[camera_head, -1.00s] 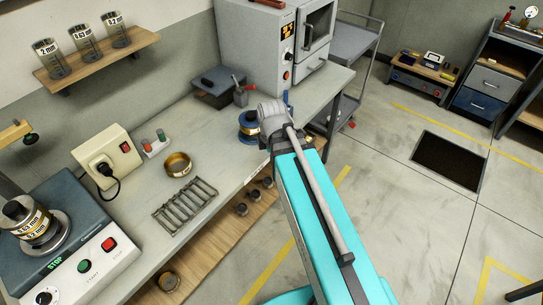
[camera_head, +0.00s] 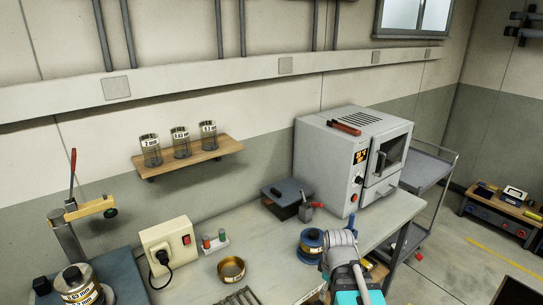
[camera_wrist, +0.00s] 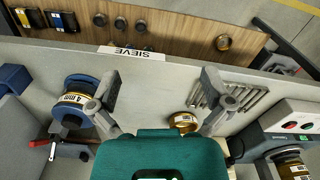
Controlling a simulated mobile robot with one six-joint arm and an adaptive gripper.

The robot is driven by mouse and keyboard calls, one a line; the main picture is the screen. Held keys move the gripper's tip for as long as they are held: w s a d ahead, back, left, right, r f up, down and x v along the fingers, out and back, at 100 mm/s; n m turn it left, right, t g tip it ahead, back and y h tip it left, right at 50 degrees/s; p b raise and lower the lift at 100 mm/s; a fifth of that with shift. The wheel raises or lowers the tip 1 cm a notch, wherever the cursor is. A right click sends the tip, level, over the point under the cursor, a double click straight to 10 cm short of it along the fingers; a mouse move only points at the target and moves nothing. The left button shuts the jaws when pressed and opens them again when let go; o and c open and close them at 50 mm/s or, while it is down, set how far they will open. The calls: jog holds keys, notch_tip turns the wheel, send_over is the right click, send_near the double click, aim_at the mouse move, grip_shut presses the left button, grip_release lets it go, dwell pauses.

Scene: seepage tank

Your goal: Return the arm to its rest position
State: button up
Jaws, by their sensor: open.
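My gripper (camera_wrist: 160,88) is open in the wrist view, its two grey fingers spread wide with nothing between the tips. Behind it lies the grey bench top (camera_wrist: 157,75). A blue spool-like sieve labelled 4 mm (camera_wrist: 76,97) is left of the left finger, and a brass ring (camera_wrist: 183,121) shows between the fingers, near the right one. In the head view my turquoise arm enters at the bottom, its grey joint beside the blue sieve (camera_head: 312,241); my fingers cannot be made out there.
The bench holds a grey oven (camera_head: 352,160), a dark box (camera_head: 287,198), a socket box (camera_head: 168,247) and a wire rack (camera_head: 241,297). A wall shelf (camera_head: 188,158) carries three labelled jars. A grey cart (camera_head: 428,172) stands right of the bench.

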jog(key=m, duration=0.6)
jog(key=s+m, duration=0.1)
jog(key=m, duration=0.2)
jog(key=shift+s+a+m, duration=0.1)
jog(key=shift+a+m, duration=0.05)
jog(key=shift+m, duration=0.25)
dwell(1.8)
